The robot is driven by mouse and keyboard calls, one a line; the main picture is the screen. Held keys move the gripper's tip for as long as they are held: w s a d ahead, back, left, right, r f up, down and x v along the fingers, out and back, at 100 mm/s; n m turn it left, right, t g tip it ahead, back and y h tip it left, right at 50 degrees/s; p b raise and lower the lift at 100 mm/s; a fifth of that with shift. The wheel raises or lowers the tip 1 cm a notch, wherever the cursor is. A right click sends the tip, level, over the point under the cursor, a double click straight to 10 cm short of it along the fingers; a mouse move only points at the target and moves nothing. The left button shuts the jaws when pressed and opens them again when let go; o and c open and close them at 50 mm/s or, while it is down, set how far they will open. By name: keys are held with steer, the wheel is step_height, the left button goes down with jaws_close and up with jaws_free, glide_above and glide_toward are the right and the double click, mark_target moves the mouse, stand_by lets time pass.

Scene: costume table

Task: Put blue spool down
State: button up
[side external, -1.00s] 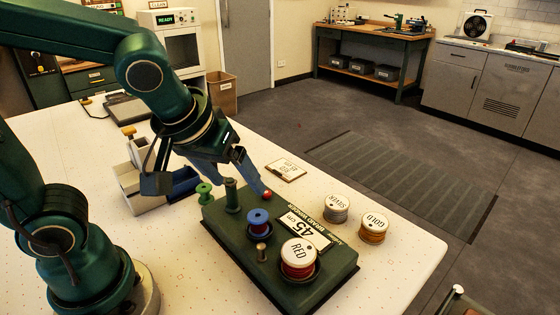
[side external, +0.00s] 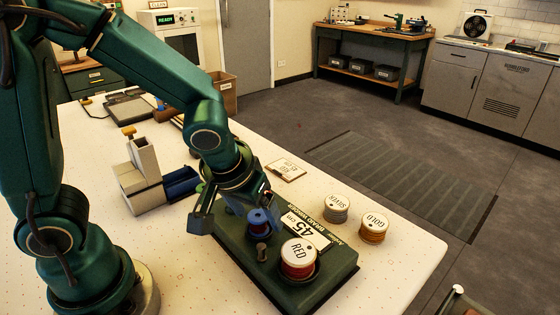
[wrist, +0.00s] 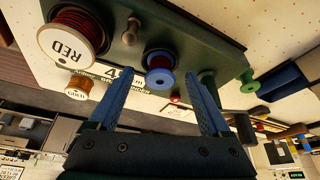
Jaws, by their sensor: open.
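The blue spool (side external: 260,224), with dark red thread, stands upright on the green braid winder (side external: 335,262), left of the red spool. In the wrist view the blue spool (wrist: 159,82) shows between the tips of my gripper (wrist: 163,77). The two blue fingers are apart, one on each side of it, with no clear contact. My gripper hides part of the spool and the winder's left end in the side view.
The red spool (side external: 298,258) stands on the winder near a small peg (side external: 262,253). Silver (side external: 336,210) and gold (side external: 374,228) spools stand behind it. A green spool (wrist: 249,86) shows in the wrist view. A blue bin (side external: 182,183) is at left. The front left tabletop is clear.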

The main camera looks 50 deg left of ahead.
jaws_close()
